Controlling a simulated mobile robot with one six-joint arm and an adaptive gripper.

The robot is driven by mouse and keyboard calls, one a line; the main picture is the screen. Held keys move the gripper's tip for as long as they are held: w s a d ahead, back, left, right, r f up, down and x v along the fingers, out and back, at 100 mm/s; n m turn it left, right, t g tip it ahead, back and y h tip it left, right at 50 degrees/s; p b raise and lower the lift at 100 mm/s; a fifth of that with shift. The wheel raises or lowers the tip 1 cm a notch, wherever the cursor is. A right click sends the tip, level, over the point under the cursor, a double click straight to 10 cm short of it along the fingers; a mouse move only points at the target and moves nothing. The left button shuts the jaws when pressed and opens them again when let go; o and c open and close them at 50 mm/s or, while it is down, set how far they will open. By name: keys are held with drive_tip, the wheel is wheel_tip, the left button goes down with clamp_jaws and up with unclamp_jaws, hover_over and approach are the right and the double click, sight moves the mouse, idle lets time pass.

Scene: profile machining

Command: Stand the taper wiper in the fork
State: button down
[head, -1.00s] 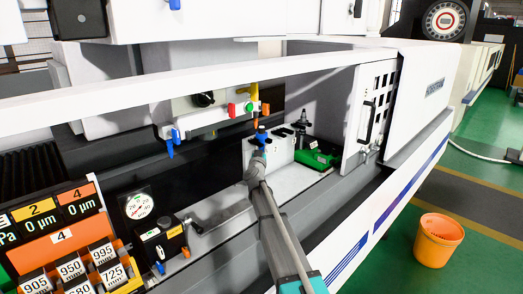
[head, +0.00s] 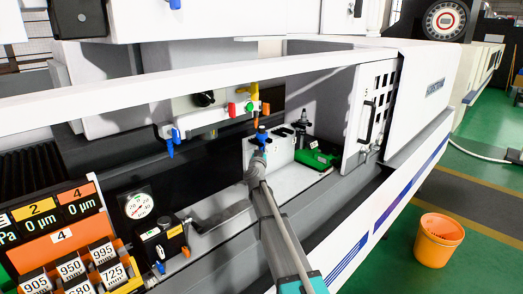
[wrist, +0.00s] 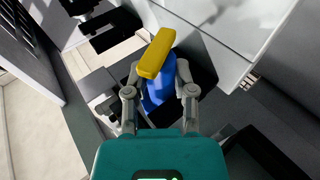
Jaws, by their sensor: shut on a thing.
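My gripper (wrist: 160,98) is shut on the blue body of the taper wiper (wrist: 158,92) in the wrist view. A yellow bar-shaped piece lies across the upper end of the blue body in that view and hides part of it. In the head view my gripper (head: 258,156) is at the left end of a white block, with blue showing at its tip. The wiper's lower end is hidden.
The white block (head: 282,149) has dark openings on top. A green base (head: 317,159) stands to its right. A rail with coloured levers (head: 215,119) runs above and behind. A dial gauge (head: 139,206) is at left. An orange bucket (head: 438,240) stands on the floor.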

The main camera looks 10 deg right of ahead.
drive_tip(key=shift+f+b, duration=0.6)
drive_tip(key=shift+f, duration=0.05)
drive_tip(key=shift+r, duration=0.1)
drive_tip(key=shift+c, duration=1.8)
unclamp_jaws()
drive_tip(key=shift+s, duration=0.1)
